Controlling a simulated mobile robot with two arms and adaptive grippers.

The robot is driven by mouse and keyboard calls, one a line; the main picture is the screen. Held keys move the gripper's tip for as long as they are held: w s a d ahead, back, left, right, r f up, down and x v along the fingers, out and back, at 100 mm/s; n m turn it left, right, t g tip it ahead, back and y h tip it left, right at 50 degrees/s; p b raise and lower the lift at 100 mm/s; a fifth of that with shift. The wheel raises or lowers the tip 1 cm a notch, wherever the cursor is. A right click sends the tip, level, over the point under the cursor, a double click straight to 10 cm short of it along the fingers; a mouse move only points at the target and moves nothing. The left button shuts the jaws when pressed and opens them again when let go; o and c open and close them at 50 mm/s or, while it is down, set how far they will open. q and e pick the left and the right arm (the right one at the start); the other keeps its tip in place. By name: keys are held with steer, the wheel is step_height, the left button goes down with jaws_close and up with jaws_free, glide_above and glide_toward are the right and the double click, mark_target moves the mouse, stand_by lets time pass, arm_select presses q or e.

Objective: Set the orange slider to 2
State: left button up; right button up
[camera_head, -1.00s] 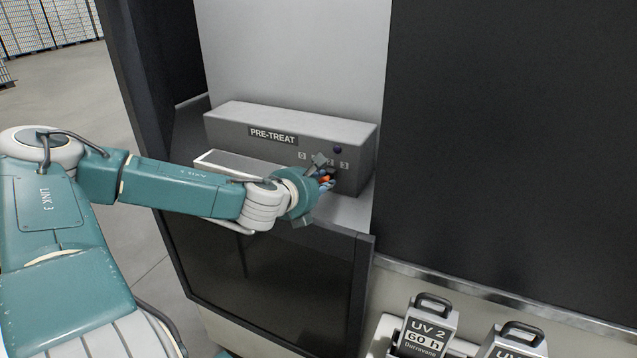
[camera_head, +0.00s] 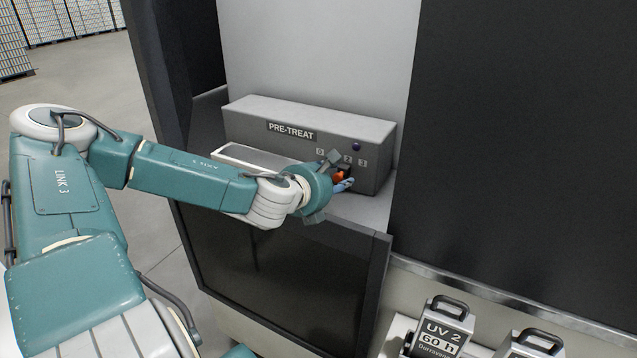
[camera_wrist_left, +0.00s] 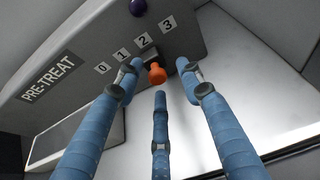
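The orange slider (camera_wrist_left: 156,73) is a small knob sticking out of the front of the grey PRE-TREAT box (camera_wrist_left: 85,50). In the left wrist view its base looks to be below the 2 label (camera_wrist_left: 144,40), though fingers hide part of the slot. In the head view the slider (camera_head: 339,175) is partly covered by my left gripper (camera_head: 343,176). The left gripper (camera_wrist_left: 157,80) is open, with one finger on each side of the knob and a third below it. I cannot tell whether any finger touches it. My right gripper is not in view.
A light tray-like part (camera_head: 255,158) projects from the box's left front. A dark panel (camera_head: 460,140) stands to the right.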

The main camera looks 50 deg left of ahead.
arm_select(q)
steer(key=v, duration=1)
steer(key=shift+s+r, duration=0.15)
steer(key=shift+s, duration=0.1)
steer(key=shift+d, duration=0.1)
